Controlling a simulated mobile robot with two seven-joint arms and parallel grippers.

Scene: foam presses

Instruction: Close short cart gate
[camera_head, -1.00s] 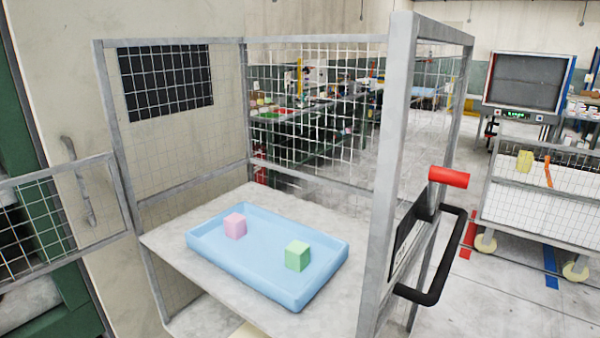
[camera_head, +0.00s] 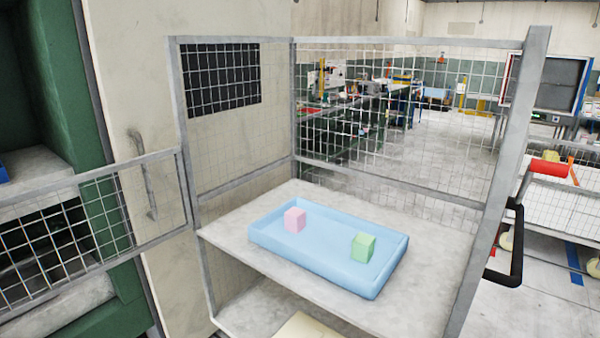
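The cart (camera_head: 222,231) is a grey metal frame with mesh walls and a shelf, and its near side is open. The short mesh gate (camera_head: 97,176) is swung out to the left from the cart's left front post (camera_head: 181,120). It stands open, apart from the right front post (camera_head: 511,165). On the shelf is a blue tray (camera_head: 318,272) with a pink cube (camera_head: 294,219) and a green cube (camera_head: 363,247). Neither of my grippers is in view.
A green machine (camera_head: 55,55) with a dark opening stands at the left, behind the gate. A second cart with a screen (camera_head: 548,80) is at the right. Workbenches (camera_head: 370,100) stand far behind. Grey floor (camera_head: 430,140) is clear behind the cart.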

